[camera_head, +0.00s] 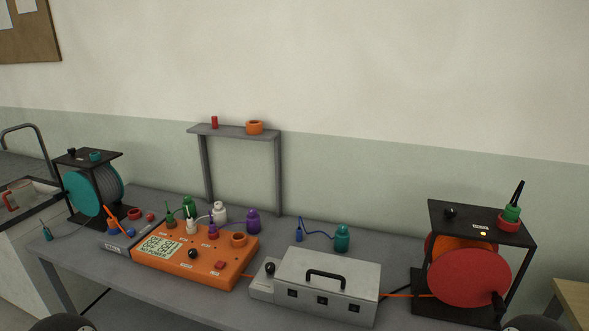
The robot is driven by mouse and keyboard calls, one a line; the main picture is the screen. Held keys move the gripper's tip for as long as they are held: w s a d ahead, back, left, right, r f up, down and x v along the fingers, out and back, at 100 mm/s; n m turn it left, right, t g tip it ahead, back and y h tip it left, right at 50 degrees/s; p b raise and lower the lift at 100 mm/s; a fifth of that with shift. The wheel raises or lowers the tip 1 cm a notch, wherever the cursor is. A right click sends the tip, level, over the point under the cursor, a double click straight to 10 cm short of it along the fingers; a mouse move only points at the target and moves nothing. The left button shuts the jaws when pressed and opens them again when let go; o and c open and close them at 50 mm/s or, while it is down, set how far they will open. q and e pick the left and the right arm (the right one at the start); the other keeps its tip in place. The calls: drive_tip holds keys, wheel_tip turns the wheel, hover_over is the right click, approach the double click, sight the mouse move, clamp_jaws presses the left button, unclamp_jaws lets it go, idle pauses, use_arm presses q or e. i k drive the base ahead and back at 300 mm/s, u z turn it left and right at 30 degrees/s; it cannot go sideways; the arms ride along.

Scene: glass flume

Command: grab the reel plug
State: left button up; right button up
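Two cable reels stand on the grey bench. The red and orange reel (468,278) sits in a black frame at the right. On the frame's top, a green plug with a black pointed end (513,205) stands upright in a red ring (508,224). The teal reel (84,193) sits in a black frame at the left. A small teal plug (47,234) on a thin cable lies at the bench's left edge near it. I cannot tell which is called the reel plug.
An orange box with a display (196,260) and several coloured plugs stands left of centre. A grey box with a black handle (328,287) stands right of it. A raised grey shelf (233,131) stands behind. A sink (28,195) lies at the left.

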sight(112, 223)
drive_tip(key=u, duration=0.5)
drive_tip(key=k, duration=1.3)
drive_tip(key=u, duration=1.05)
drive_tip(key=i, duration=1.1)
drive_tip(key=u, duration=0.75)
drive_tip(key=i, duration=1.35)
drive_tip(key=z, duration=0.55)
drive_tip(key=i, duration=1.2)
drive_tip(key=z, duration=1.1)
drive_tip(key=i, duration=0.35)
drive_tip(key=z, duration=0.1)
drive_tip(key=k, duration=0.55)
